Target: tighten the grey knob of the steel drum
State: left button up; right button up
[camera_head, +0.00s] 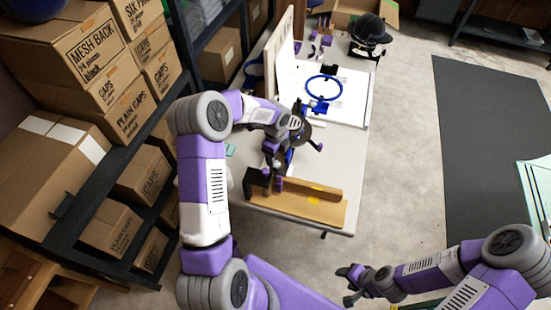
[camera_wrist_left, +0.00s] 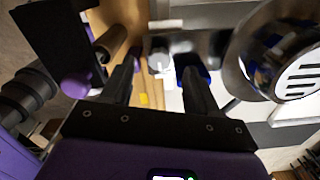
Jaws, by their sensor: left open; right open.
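The steel drum (camera_wrist_left: 287,55) is a shiny round part with white slots at the right of the left wrist view. In the head view the drum (camera_head: 296,123) shows beside my left forearm on the white table. The small grey knob (camera_wrist_left: 158,61) shows left of the drum in the left wrist view, between the two black fingers. My left gripper (camera_wrist_left: 160,75) is open with a finger on each side of the knob; I cannot tell whether either touches it. My right gripper (camera_head: 349,285) is open and empty, low over the floor, away from the table.
Shelves of cardboard boxes (camera_head: 88,60) stand at left. The floor by the dark mat (camera_head: 490,140) is clear.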

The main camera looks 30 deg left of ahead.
aim_at(276, 163)
pick_arm(q)
jog(key=shift+r, duration=1.95)
jog(key=s+d+f+n+h, duration=0.1)
jog(key=s+d+f+n, duration=0.2)
jog(key=d+f, duration=0.1)
jog(key=s+d+f+n+h, duration=0.1)
jog(key=s+d+f+n, duration=0.2)
jog(key=d, duration=0.3)
jog(key=s+d+f+n+h, duration=0.2)
jog(key=s+d+f+n, duration=0.2)
jog(key=d+f, duration=0.1)
jog(key=shift+s+d+f, duration=0.15)
jog(key=shift+d, duration=0.45)
jog(key=s+d+f+n, duration=0.2)
jog(key=s+n, duration=0.3)
jog(key=s, duration=0.1)
jog(key=s+d+f+n, duration=0.2)
jog(key=s+n, duration=0.4)
jog(key=shift+t, duration=0.3)
jog(key=shift+d+r, duration=0.1)
